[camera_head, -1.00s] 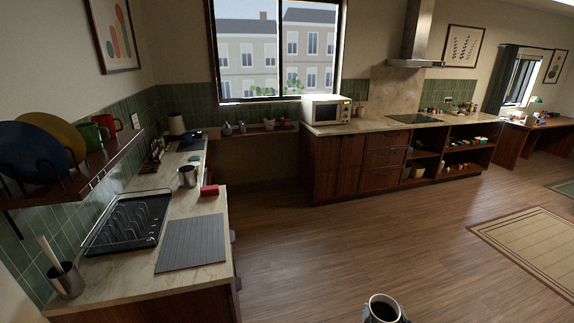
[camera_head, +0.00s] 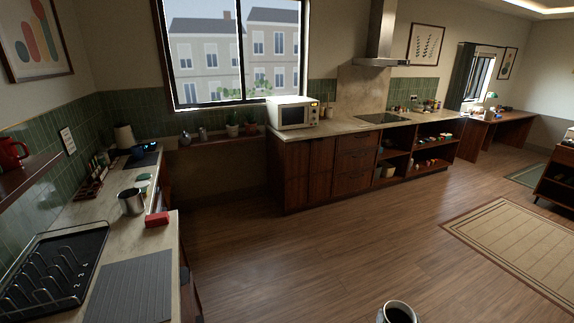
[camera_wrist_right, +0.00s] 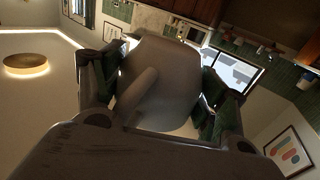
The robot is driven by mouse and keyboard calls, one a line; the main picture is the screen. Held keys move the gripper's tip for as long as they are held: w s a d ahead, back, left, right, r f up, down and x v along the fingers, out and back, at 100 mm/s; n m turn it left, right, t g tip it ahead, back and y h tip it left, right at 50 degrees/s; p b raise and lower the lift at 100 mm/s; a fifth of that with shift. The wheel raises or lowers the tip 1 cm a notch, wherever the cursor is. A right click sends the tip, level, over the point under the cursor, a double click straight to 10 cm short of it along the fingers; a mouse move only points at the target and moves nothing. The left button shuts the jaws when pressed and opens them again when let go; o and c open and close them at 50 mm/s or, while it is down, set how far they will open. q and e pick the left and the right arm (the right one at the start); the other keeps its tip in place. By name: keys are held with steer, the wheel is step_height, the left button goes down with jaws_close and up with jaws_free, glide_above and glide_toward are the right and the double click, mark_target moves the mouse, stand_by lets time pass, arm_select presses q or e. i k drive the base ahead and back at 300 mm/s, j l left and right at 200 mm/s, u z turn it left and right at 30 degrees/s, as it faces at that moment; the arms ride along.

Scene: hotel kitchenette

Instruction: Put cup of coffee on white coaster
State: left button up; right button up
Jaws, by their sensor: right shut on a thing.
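The cup of coffee (camera_head: 398,313) is at the bottom edge of the head view, upright with dark coffee inside, and its lower part is cut off. In the right wrist view the cup (camera_wrist_right: 160,80) fills the space between the fingers of my right gripper (camera_wrist_right: 165,72), which is shut on it. The cup is held over the floor, away from the counters. I cannot make out a white coaster in either view. My left gripper is not in view.
The left counter holds a black dish rack (camera_head: 50,275), a grey mat (camera_head: 130,288), a metal mug (camera_head: 131,201) and a red block (camera_head: 157,219). The far counter carries a white microwave (camera_head: 293,113) and a dark hob (camera_head: 382,118). Open wooden floor (camera_head: 330,245) lies between.

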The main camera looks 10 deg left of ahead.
mark_target(145, 183)
steer(key=i+z, duration=0.15)
steer(key=i, duration=0.55)
steer(key=i+u, duration=0.15)
steer(key=i, duration=0.5)
steer(key=i+l+u, duration=0.1)
steer(key=i+u, duration=0.25)
steer(key=i, duration=0.25)
steer(key=i+j+u, duration=0.1)
steer(key=i+u, duration=0.35)
steer(key=i+l+u, duration=0.15)
steer(key=i+u, duration=0.3)
steer(key=i, duration=0.2)
steer(key=i+l+u, duration=0.1)
steer(key=i+u, duration=0.3)
steer(key=i, duration=0.55)
steer(key=u, duration=0.15)
